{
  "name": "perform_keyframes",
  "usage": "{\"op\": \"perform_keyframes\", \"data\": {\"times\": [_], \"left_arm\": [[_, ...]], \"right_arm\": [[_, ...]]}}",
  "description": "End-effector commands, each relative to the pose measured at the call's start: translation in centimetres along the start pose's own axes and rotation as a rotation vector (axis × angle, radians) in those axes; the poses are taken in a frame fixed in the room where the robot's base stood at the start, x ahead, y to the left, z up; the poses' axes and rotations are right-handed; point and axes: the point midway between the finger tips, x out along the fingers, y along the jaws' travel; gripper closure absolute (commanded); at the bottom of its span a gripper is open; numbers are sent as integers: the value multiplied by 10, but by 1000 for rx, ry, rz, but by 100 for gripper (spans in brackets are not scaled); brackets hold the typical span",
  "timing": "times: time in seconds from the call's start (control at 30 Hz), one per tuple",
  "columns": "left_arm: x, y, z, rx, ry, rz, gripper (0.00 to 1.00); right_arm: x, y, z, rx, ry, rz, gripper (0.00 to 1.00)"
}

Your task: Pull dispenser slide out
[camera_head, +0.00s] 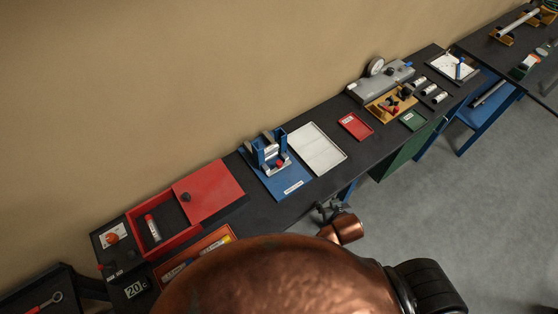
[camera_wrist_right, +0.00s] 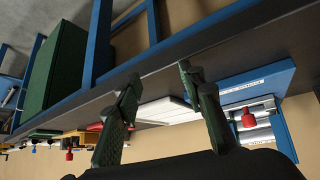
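The dispenser (camera_head: 268,154) is a blue upright frame on a blue base plate with a white label, on the dark bench in the head view. Its slide (camera_head: 281,164) is pale with a red knob and sits low between the blue uprights. In the right wrist view the dispenser (camera_wrist_right: 284,134) is at the right, with the red knob (camera_wrist_right: 248,119) on the pale slide. My right gripper (camera_wrist_right: 159,76) is open and empty, apart from the knob. In the head view it (camera_head: 328,210) is near the bench's front edge, partly hidden by my copper arm. My left gripper is not in view.
A white tray (camera_head: 318,151) lies right of the dispenser. A red box (camera_head: 168,242) with a partly open lid stands left. A red tray (camera_head: 355,126) and a grey device (camera_head: 380,84) are farther right. The bench edge (camera_wrist_right: 170,55) runs close past my right fingers.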

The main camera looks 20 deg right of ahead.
Motion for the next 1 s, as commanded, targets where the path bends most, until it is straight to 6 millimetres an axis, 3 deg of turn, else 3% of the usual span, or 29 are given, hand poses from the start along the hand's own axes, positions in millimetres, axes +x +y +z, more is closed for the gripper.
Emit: {"op": "perform_keyframes", "data": {"times": [0.27, 0.4, 0.5, 0.67, 1.0], "left_arm": [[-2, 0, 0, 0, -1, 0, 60], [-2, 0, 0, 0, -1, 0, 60], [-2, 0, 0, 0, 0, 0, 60], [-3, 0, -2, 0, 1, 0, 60], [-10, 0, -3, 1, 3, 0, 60]], "right_arm": [[16, -59, -76, 13, 240, -40, 63], [18, -103, -118, 5, 384, -89, 63], [16, -127, -138, -3, 455, -121, 63], [21, -141, -153, -8, 493, -139, 63], [66, -147, -177, -9, 491, -137, 63]]}}
